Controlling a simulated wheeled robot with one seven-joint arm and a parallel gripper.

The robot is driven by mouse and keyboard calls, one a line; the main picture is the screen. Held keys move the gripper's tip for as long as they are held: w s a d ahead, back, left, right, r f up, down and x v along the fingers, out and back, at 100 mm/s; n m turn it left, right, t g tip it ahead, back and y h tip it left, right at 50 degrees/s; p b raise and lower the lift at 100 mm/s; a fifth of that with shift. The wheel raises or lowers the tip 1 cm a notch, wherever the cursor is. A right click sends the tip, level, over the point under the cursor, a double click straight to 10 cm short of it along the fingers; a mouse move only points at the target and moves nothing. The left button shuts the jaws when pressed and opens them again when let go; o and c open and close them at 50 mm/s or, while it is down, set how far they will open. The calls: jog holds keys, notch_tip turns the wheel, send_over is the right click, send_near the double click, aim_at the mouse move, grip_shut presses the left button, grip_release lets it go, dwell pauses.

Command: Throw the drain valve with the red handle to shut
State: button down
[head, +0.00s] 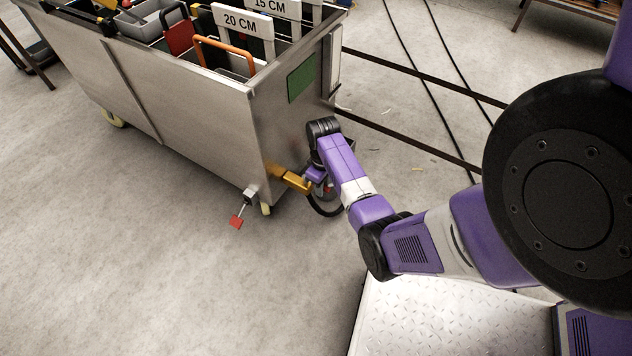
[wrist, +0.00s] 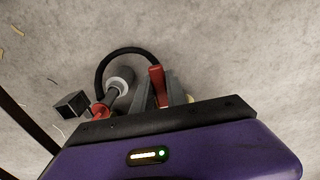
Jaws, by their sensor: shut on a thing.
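In the wrist view a red handle (wrist: 156,78) stands between the grey fingers of my gripper (wrist: 160,88), which is shut on it. A grey cylindrical fitting (wrist: 119,86) and a black hose (wrist: 113,54) lie to its left. In the head view my gripper (head: 317,178) is low at the near corner of the metal cart, and the handle in it is mostly hidden by my arm. The hose (head: 322,209) curves below it. A second red-tipped lever (head: 237,222) sticks out from the cart's lower edge, to the left of and apart from my gripper.
The metal cart (head: 200,110) holds boards and trays. A yellow-orange fitting (head: 288,179) juts from its lower corner, close beside my gripper. In the wrist view a dark block (wrist: 71,104) and a red ring (wrist: 100,111) sit at left. Dark cables (head: 420,75) cross the floor; floor at left is clear.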

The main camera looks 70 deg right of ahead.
dwell(0.4)
jog(key=shift+a+r+m+p, duration=0.15)
jog(key=shift+a+m+p, duration=0.1)
jog(key=shift+m+p, duration=0.2)
jog(key=shift+w+a+m+p, duration=0.2)
jog(key=shift+a+m+p, duration=0.15)
jog(key=shift+m, duration=0.2)
jog(key=shift+w+a+m+p, duration=0.3)
jog(key=shift+a+m+p, duration=0.15)
jog(key=shift+m+p, duration=0.4)
jog(key=shift+m, duration=0.25)
